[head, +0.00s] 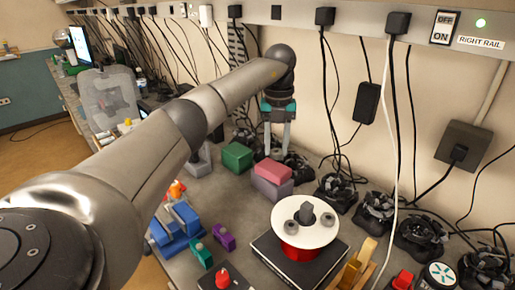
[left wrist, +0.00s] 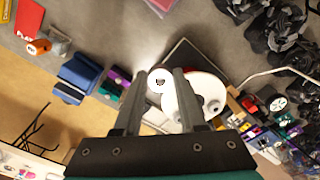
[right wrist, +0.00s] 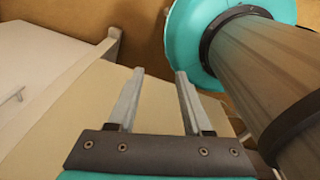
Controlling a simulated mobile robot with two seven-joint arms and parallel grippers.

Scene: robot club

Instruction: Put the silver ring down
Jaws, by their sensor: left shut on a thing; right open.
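My left gripper (head: 277,147) hangs fingers-down above the back of the bench, near the wall. In the left wrist view its fingers (left wrist: 166,73) are shut on a pale, shiny round piece with a dark hole, which looks like the silver ring (left wrist: 160,84). In the head view the ring is too small to make out at the fingertips. My right gripper (right wrist: 160,74) is open and empty, away from the bench, and shows only in the right wrist view.
A white disc (head: 304,236) on a red base bears grey pieces and stands on a black slab. A pink block (head: 273,172), a green block (head: 237,157), and blue pieces (head: 186,218) lie left of it.

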